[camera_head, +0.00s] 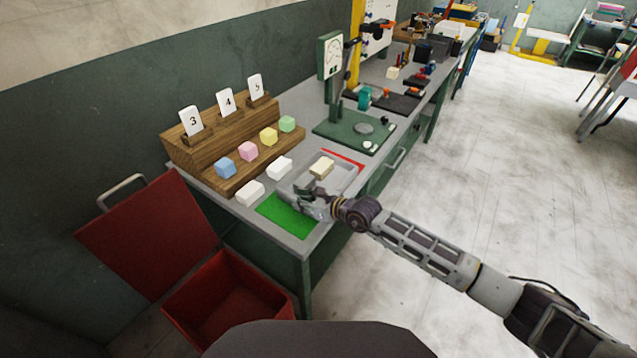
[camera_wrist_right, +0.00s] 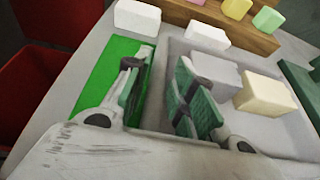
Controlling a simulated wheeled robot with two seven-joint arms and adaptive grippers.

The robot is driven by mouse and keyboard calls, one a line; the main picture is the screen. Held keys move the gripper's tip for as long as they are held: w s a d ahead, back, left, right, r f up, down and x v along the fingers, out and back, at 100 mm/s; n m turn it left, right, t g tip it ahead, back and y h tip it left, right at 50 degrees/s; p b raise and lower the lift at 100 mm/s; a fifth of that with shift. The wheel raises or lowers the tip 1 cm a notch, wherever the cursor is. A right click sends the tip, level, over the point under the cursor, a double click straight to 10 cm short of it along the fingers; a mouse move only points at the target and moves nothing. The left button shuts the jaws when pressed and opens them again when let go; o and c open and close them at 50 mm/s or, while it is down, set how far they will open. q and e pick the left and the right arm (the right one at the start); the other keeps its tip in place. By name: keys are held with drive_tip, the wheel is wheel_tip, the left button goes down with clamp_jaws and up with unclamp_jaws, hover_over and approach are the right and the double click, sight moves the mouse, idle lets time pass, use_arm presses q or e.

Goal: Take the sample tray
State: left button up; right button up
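The sample tray (camera_head: 345,184) is a shallow grey tray on the bench, with a cream foam block (camera_head: 321,167) in it. In the wrist view the tray (camera_wrist_right: 165,85) lies right of a green patch, and the cream block (camera_wrist_right: 265,96) is inside it. My right gripper (camera_head: 312,203) is at the tray's near left edge. In the wrist view its fingers (camera_wrist_right: 160,95) are apart, one over the green patch and one over the tray, with the tray's edge between them. Contact cannot be told. My left gripper is in neither view.
The green patch (camera_head: 287,217) lies beside the tray. White blocks (camera_head: 250,193) lie behind it. A wooden rack (camera_head: 215,140) holds coloured blocks and number cards. A green press (camera_head: 333,110) stands beyond. An open red bin (camera_head: 228,290) is below left.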

drive_tip(key=shift+w+a+f, duration=0.25)
drive_tip(key=shift+w+a, duration=0.1)
drive_tip(key=shift+a, duration=0.15)
drive_tip(key=shift+c, duration=0.4)
clamp_jaws()
